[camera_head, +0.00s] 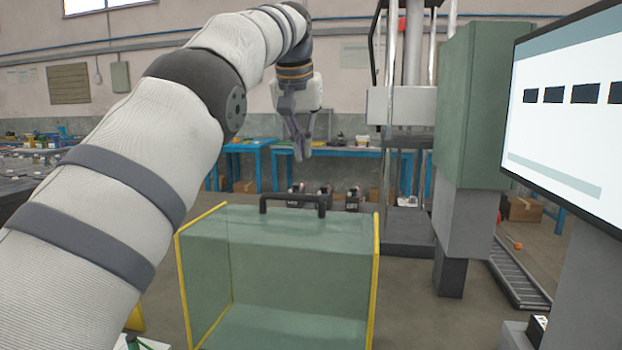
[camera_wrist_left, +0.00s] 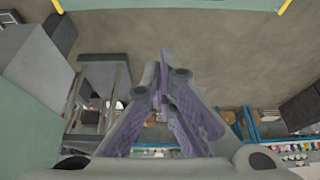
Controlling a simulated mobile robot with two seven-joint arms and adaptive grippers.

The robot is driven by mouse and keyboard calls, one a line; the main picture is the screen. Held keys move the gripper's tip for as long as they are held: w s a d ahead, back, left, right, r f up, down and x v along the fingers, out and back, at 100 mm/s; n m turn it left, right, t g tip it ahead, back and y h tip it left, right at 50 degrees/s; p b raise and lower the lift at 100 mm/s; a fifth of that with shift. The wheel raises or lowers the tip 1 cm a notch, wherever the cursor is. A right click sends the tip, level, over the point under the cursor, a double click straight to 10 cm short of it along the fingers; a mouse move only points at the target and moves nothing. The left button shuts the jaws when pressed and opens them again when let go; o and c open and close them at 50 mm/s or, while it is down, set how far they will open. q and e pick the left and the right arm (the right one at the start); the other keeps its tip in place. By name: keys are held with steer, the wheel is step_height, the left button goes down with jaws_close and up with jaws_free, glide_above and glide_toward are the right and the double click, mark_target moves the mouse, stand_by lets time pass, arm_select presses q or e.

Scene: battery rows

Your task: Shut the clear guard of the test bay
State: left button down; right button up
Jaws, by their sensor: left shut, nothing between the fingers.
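The clear guard (camera_head: 300,265) of the test bay stands in the lower middle of the head view, a greenish see-through box with yellow edges. A dark bar handle (camera_head: 292,198) is fixed along its top. My left gripper (camera_head: 302,152) hangs above and behind the handle in the picture, shut and empty, apart from the guard. In the left wrist view the left gripper (camera_wrist_left: 163,75) shows its fingers together, with part of a yellow-edged greenish panel (camera_wrist_left: 180,5) at the top edge. I cannot tell how far the guard is open. My right gripper is not in view.
A screen (camera_head: 565,110) on a grey post stands at the right, beside a green-grey column (camera_head: 468,105). Blue-legged benches (camera_head: 345,152) with small items stand along the back wall. Several dark items (camera_head: 352,197) show behind the guard. Open floor (camera_head: 415,300) lies right of it.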

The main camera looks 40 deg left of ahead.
arm_select(q)
steer(key=p, duration=0.1)
glide_above(304, 211)
step_height(304, 211, down, 7)
steer(key=shift+r, duration=0.15)
steer(key=shift+s, duration=0.2)
steer(key=shift+w+f, duration=0.1)
steer(key=shift+f, duration=0.45)
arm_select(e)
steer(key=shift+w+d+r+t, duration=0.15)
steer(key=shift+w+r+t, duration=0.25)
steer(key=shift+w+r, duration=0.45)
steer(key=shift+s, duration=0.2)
